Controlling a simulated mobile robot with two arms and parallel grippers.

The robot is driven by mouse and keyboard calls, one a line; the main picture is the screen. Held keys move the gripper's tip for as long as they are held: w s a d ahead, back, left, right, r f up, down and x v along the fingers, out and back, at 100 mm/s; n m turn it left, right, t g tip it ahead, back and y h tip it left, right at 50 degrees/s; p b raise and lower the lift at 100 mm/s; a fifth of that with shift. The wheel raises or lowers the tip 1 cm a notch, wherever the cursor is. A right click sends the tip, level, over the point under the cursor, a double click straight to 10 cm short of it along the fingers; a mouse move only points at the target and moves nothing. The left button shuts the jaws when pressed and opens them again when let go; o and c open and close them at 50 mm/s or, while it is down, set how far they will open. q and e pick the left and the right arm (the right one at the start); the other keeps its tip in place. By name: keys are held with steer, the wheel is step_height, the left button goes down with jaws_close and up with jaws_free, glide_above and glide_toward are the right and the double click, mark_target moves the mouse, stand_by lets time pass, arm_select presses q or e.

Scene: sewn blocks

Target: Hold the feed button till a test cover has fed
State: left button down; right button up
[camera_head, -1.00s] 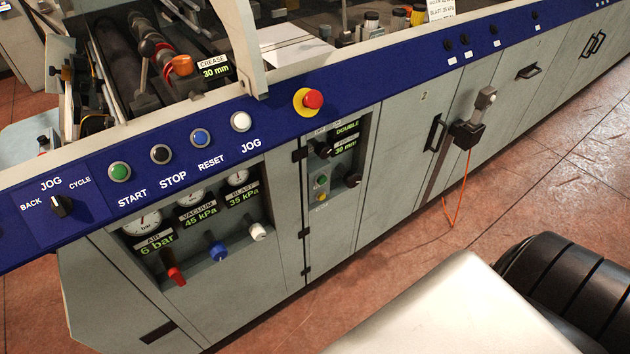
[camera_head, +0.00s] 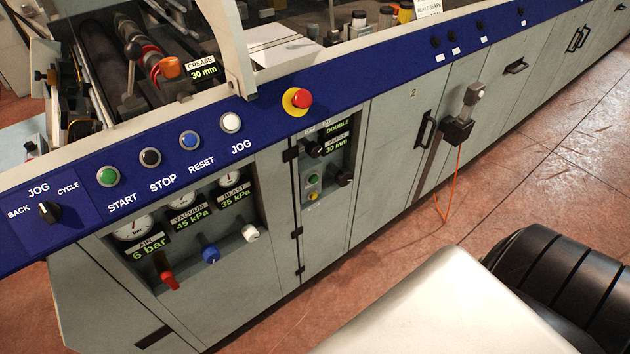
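A blue control strip (camera_head: 270,115) runs along the grey machine. It carries a green START button (camera_head: 108,176), a black STOP button (camera_head: 150,158), a blue RESET button (camera_head: 189,140) and a white JOG button (camera_head: 231,122). I see no button that I can read as feed. A recess to the right holds a small green button (camera_head: 313,179) and a yellow one (camera_head: 313,196); their labels are too small to read. A white sheet (camera_head: 285,47) lies inside the machine; I cannot tell whether it is a cover. Neither gripper is in view.
A red emergency stop (camera_head: 302,97) sits on a yellow ring. A JOG/CYCLE selector (camera_head: 48,211) is at the left. Gauges and red, blue and white knobs fill a recess below. Tiled floor (camera_head: 540,190) lies at right.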

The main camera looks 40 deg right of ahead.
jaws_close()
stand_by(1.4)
